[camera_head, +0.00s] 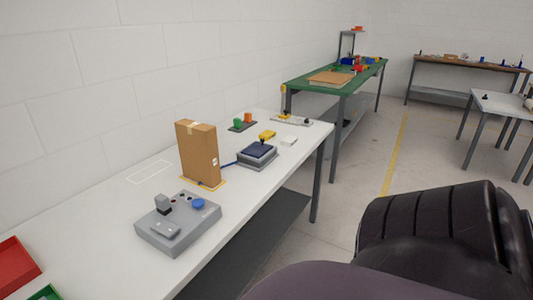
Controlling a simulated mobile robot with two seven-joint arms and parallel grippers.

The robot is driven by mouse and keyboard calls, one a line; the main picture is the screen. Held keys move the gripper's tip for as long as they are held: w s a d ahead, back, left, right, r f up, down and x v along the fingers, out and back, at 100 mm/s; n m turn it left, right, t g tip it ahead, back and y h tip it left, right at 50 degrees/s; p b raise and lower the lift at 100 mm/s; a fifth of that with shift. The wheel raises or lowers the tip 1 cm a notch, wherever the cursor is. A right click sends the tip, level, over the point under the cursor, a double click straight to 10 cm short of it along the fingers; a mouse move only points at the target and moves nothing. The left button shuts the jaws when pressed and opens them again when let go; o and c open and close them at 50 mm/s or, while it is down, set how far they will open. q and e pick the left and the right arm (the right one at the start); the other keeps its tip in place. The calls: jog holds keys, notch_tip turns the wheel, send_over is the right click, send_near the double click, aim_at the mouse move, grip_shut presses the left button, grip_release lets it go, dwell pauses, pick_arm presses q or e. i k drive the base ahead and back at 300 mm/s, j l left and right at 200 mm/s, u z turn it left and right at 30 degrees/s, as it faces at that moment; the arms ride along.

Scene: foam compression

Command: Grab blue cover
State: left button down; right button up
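A small round blue piece (198,203) sits on the right part of a grey fixture (161,239) near the front of the white table. It may be the blue cover, but it is too small to tell for sure. A second grey device (258,160) farther along the table has a dark blue top with a small dark knob. A blue strip (228,163) lies at its left side. Neither of my grippers shows in this view. A large black part of my own body fills the lower right.
A tall cardboard box (198,153) stands between the fixture and the second device. A red bin (15,267) and a green bin (45,293) are at lower left. A green table (320,82) stands behind. The white table (105,220) is clear left of the fixture.

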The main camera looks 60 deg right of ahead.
aim_at(258, 149)
jog(key=k+z, duration=0.2)
jog(key=z, duration=0.15)
jog(key=k+z, duration=0.15)
jog(key=z, duration=1.55)
jog(key=k+j, duration=0.1)
jog(key=j, duration=0.45)
jog(key=k+j, duration=0.1)
jog(key=j, duration=0.45)
jog(key=i+l+u, duration=0.1)
jog(key=u, duration=0.25)
jog(key=i+l+u, duration=0.1)
jog(key=l+u, duration=0.15)
jog(key=u, duration=0.15)
jog(key=i+l+u, duration=0.15)
jog(key=l, duration=0.25)
jog(key=l+u, duration=0.2)
jog(key=l, duration=0.25)
jog(key=i+l, duration=0.1)
jog(key=l, duration=0.3)
jog(key=i+l, duration=0.15)
jog(key=l, duration=0.3)
jog(key=i+l+u, duration=0.1)
jog(key=l, duration=0.3)
jog(key=i+l, duration=0.1)
jog(key=l, duration=0.3)
